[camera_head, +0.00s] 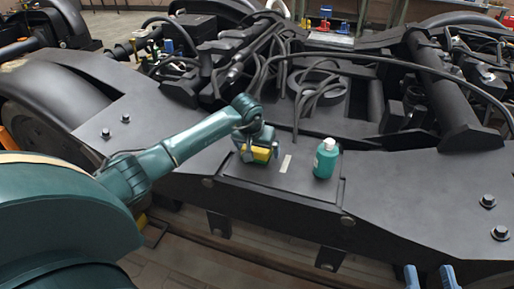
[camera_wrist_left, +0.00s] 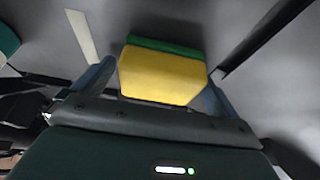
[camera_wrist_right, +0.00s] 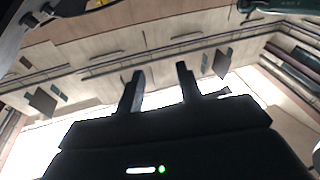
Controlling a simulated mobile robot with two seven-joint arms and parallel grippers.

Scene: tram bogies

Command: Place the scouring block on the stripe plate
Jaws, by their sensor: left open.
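The scouring block (camera_head: 260,154) is yellow with a green layer. It also shows in the left wrist view (camera_wrist_left: 162,77). My left gripper (camera_head: 256,156) is open, with one finger on each side of the block; small gaps seem to show. The block is over the left part of a dark flat plate (camera_head: 305,190) with a pale stripe (camera_head: 286,163), which I take as the stripe plate. The block looks low at its surface, but contact is hard to tell. My right gripper (camera_wrist_right: 160,88) is open and empty, at the bottom right of the head view (camera_head: 431,279).
A teal bottle with a white cap (camera_head: 326,158) stands on the plate's right part. Black cables (camera_head: 320,85) and bogie parts lie behind. Bolts (camera_head: 488,201) stick up at the right of the bogie frame. The dark surface right of the bottle is mostly clear.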

